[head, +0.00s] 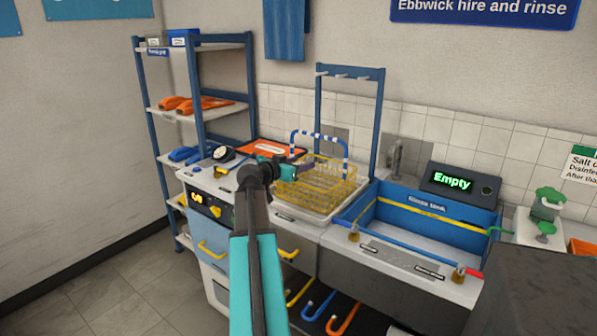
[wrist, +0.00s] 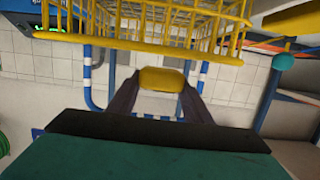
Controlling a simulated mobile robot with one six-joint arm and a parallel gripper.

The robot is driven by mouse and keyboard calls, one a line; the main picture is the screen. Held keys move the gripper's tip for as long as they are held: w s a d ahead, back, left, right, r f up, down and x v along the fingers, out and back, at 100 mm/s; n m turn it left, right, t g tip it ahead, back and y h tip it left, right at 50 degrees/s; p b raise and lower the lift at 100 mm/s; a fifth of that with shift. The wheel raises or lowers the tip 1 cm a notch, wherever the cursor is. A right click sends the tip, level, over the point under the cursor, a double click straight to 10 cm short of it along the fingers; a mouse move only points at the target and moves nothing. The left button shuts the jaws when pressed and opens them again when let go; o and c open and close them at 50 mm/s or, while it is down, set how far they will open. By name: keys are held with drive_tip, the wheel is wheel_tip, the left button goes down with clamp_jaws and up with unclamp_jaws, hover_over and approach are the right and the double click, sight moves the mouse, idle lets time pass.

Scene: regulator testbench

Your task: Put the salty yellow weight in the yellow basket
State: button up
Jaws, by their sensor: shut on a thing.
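The yellow wire basket (head: 335,192) stands on the counter left of the rinse tank, with a blue-and-white striped handle upright. My gripper (head: 303,169) is at the basket's upper left part, by the handle. In the wrist view my gripper (wrist: 162,98) is shut on a yellow block, which I take for the yellow weight (wrist: 163,79). The basket's wire mesh (wrist: 150,40) fills the top of that view, and the handle's striped legs show on both sides of the weight. Any salt on the weight cannot be made out. In the head view the weight is not clear.
The blue rinse tank (head: 428,215) is right of the basket, with a display (head: 460,184) reading "Empty". A blue hook rack (head: 350,72) rises behind the basket. An orange tray (head: 272,148) and a round dial (head: 223,154) sit to the left. Shelves (head: 197,105) stand further left.

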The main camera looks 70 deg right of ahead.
drive_tip(key=shift+w+d, duration=0.45)
drive_tip(key=shift+w, duration=0.05)
drive_tip(key=shift+f, duration=1.8)
drive_tip(key=shift+a+f+b, duration=0.1)
drive_tip(key=shift+f+b, duration=0.55)
drive_tip(key=shift+b, duration=0.15)
drive_tip(key=o, duration=1.5)
drive_tip(key=shift+s+f, duration=0.1)
drive_tip(key=shift+f, duration=0.1)
drive_tip(key=shift+c, duration=0.2)
drive_tip(key=shift+r+p, duration=0.2)
drive_tip(key=shift+p, duration=0.15)
